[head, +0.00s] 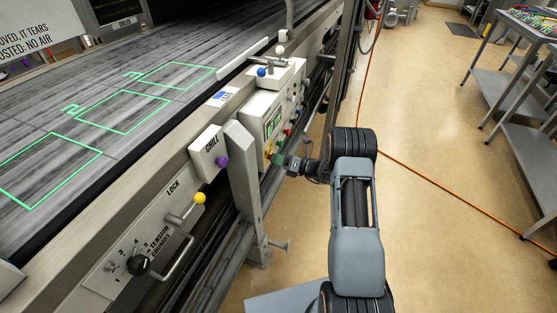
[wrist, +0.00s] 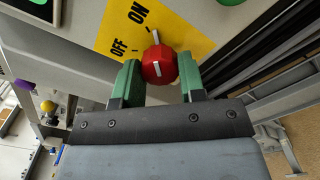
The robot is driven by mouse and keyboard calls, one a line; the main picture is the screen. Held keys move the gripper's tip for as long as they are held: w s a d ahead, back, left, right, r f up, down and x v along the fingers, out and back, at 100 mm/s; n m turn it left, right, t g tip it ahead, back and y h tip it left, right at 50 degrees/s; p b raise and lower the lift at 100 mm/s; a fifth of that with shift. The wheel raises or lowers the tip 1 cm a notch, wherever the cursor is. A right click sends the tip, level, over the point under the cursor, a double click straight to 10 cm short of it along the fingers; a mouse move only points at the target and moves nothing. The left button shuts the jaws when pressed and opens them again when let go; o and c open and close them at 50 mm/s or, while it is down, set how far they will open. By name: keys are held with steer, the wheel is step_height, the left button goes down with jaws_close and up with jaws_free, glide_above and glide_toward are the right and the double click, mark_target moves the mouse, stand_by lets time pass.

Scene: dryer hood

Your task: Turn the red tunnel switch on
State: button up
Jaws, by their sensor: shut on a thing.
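The red tunnel switch (wrist: 158,65) is a round knob with a white pointer line on a yellow plate (wrist: 110,35). The plate is marked ON and OFF. The pointer runs up in the wrist view, close to the tick by ON and away from the OFF tick. My gripper (wrist: 159,80) has its two green fingers on either side of the knob, shut on it. In the head view my gripper (head: 281,160) is at the lower part of the white control box (head: 262,120); the arm hides little of the box, but the knob is too small to make out there.
A purple knob (head: 221,162) on the CHILL box and a yellow-knobbed lever (head: 200,198) by LOCK stand left of my gripper. A grey post (head: 242,175) rises close by. Open floor (head: 440,110) lies to the right, crossed by an orange cable (head: 435,175).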

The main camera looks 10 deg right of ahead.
steer(key=o, duration=0.9)
steer(key=shift+o, duration=0.2)
steer(key=v, duration=1.4)
steer(key=shift+p, duration=0.3)
steer(key=s+a+f+n+g, duration=0.3)
steer(key=s+f+n+g, duration=0.1)
steer(key=s+n, duration=0.15)
steer(key=s+a+r+n+g+h+p, duration=0.45)
steer(key=s+r+n+g, duration=0.35)
steer(key=n, duration=0.5)
steer(key=s+a+r+n+t+h+p, duration=0.1)
steer(key=s+r+n+h+p, duration=0.2)
steer(key=r, duration=0.6)
steer(key=s+a+r+n+t+h+p, duration=0.2)
steer(key=s+r+n+h+p, duration=0.1)
steer(key=r+n, duration=0.4)
steer(key=s+a+r+n+t+h+p, duration=0.1)
steer(key=r+n, duration=0.5)
steer(key=r, duration=0.7)
steer(key=s+t+h+p, duration=0.1)
steer(key=s+h+p, duration=0.1)
steer(key=h+p, duration=0.1)
steer(key=shift+a, duration=0.3)
